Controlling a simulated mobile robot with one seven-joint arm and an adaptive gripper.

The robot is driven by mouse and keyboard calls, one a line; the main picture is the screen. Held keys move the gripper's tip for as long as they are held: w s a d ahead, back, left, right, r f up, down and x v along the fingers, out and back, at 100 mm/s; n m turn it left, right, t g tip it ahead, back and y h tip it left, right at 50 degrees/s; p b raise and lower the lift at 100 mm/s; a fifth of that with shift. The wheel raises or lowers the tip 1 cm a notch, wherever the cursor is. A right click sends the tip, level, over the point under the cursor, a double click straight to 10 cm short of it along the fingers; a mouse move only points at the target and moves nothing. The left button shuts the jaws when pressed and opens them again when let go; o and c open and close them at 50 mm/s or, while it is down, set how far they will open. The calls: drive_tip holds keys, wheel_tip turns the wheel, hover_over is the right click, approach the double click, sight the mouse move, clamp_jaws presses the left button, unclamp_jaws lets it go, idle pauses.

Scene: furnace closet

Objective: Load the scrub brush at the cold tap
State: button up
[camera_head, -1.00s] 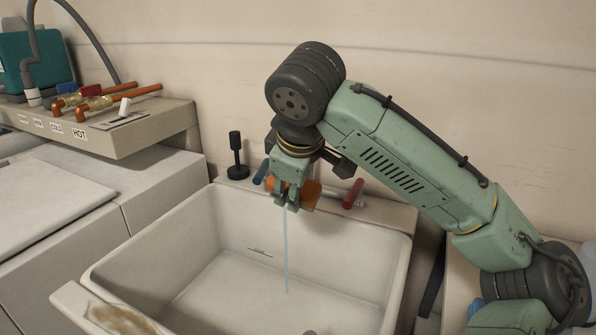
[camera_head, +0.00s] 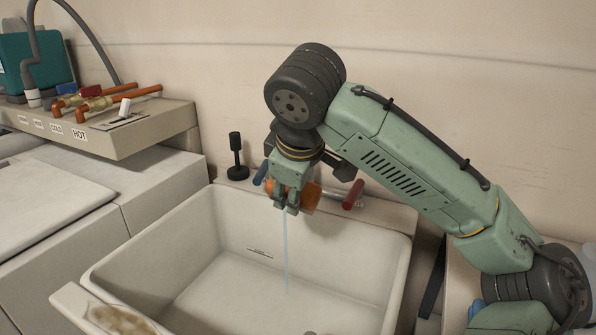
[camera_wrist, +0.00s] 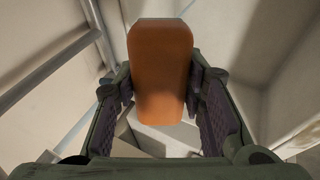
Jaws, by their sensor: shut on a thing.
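The scrub brush (camera_wrist: 160,70) shows in the wrist view as an orange rounded block between my two finger pads. My gripper (camera_head: 286,207) is shut on it, above the back of the sink (camera_head: 215,262). In the head view part of the orange brush (camera_head: 311,196) shows just right of my fingers. The cold tap's blue handle (camera_head: 260,175) is left of my gripper and the red handle (camera_head: 353,194) is right of it. A thin water stream (camera_head: 286,262) falls below my fingers into the sink. The spout and the brush's bristles are hidden, so I cannot tell whether water touches the brush.
A black upright fitting (camera_head: 236,157) stands on the sink's back left rim. A shelf (camera_head: 150,130) with labelled pipes and valves is at the left, above white cabinets (camera_head: 165,182). A brown stain marks a board (camera_head: 70,300) at the sink's front left. The basin is otherwise open.

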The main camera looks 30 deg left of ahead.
idle(0.4)
drive_tip(key=s+d+r+p, duration=0.2)
drive_tip(key=s+r+p, duration=0.1)
drive_tip(key=s+r, duration=0.1)
drive_tip(key=shift+s+p, duration=0.3)
idle(0.9)
